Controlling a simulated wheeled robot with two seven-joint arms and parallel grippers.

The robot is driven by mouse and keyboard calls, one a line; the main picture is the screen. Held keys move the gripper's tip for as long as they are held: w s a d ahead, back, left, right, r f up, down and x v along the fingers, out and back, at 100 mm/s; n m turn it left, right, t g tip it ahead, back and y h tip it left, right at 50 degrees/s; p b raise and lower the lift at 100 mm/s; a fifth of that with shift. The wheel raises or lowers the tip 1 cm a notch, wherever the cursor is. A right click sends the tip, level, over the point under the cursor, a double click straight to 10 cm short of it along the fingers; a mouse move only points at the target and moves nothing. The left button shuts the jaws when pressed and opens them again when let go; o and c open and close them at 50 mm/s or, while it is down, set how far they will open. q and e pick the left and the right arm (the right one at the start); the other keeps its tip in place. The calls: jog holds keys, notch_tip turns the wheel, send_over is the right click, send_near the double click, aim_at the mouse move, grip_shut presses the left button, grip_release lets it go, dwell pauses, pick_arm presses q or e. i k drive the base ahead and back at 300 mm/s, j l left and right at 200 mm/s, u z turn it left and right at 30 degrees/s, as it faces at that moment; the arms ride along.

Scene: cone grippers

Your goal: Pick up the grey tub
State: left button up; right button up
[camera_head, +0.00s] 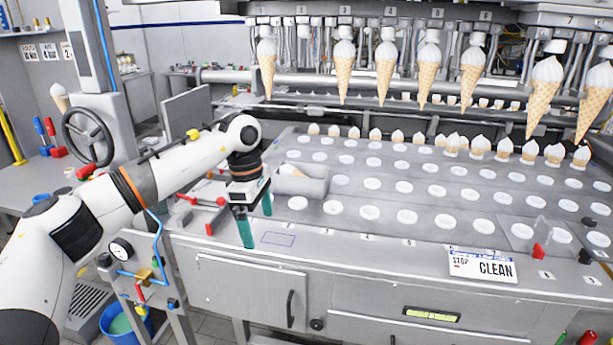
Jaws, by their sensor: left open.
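The grey tub (312,187) sits on the machine's metal top, just right of my left gripper. A cone with a white top lies inside it, partly hidden. My left gripper (256,228) has two green fingers spread apart, pointing down, with nothing between them. Whether a finger touches the tub I cannot tell. My right gripper is not in view.
Rows of white round holders (407,216) fill the top right of the tub. Ice cream cones (386,66) hang above the back. A CLEAN sign (482,266) is at the front edge. Red-handled clamps (212,217) stand left of the gripper. A handwheel (90,136) is at the left.

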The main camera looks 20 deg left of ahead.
aim_at(317, 186)
jog(key=i, duration=1.25)
